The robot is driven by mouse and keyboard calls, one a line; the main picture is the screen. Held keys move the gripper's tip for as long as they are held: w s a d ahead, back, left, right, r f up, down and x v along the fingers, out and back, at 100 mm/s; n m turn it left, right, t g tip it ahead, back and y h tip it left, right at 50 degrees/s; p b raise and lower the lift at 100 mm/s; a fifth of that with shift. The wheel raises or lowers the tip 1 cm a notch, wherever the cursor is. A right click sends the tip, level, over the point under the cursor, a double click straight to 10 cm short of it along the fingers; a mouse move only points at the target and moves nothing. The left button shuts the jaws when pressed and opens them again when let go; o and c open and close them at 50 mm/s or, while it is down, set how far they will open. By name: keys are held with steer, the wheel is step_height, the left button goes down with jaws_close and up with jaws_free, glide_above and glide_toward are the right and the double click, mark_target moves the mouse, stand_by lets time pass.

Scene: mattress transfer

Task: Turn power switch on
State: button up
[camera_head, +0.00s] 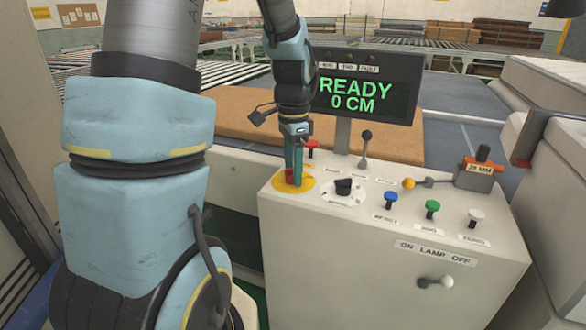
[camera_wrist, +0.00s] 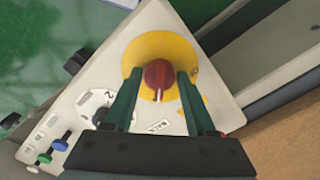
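The power switch is a red rotary knob (camera_wrist: 159,76) on a round yellow plate (camera_wrist: 190,52) at the left of the control panel top. A white mark on the knob points down in the wrist view. In the head view the knob (camera_head: 290,173) is partly hidden by my gripper. My gripper (camera_head: 296,176) points down over the plate. In the wrist view its green fingers (camera_wrist: 159,74) stand apart, one on each side of the knob. A narrow yellow strip shows beside each fingertip, so I see no clear grip.
A black selector (camera_head: 344,187) sits just right of the switch, with a black-topped lever (camera_head: 365,148) behind it. Blue (camera_head: 391,199), green (camera_head: 432,207) and white (camera_head: 476,215) buttons stand farther right. The screen (camera_head: 358,86) reads READY, 0 CM.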

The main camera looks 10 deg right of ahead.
steer(key=shift+o, duration=1.4)
step_height(320, 180, up, 11)
steer(key=b, duration=0.1)
steer(key=shift+f, duration=0.1)
steer(key=s+a+f+n, duration=0.1)
steer(key=a+f+n, duration=0.1)
steer(key=s+a+f+n, duration=0.1)
steer(key=a+f+n, duration=0.3)
steer(key=a, duration=0.1)
steer(key=shift+s+f+n+t, duration=0.1)
steer(key=shift+s+n+t, duration=0.2)
steer(key=shift+s, duration=0.1)
steer(key=s+a+f+n+t, duration=0.1)
steer(key=s+a+f+n, duration=0.4)
steer(key=a+n, duration=0.1)
steer(key=shift+n, duration=0.6)
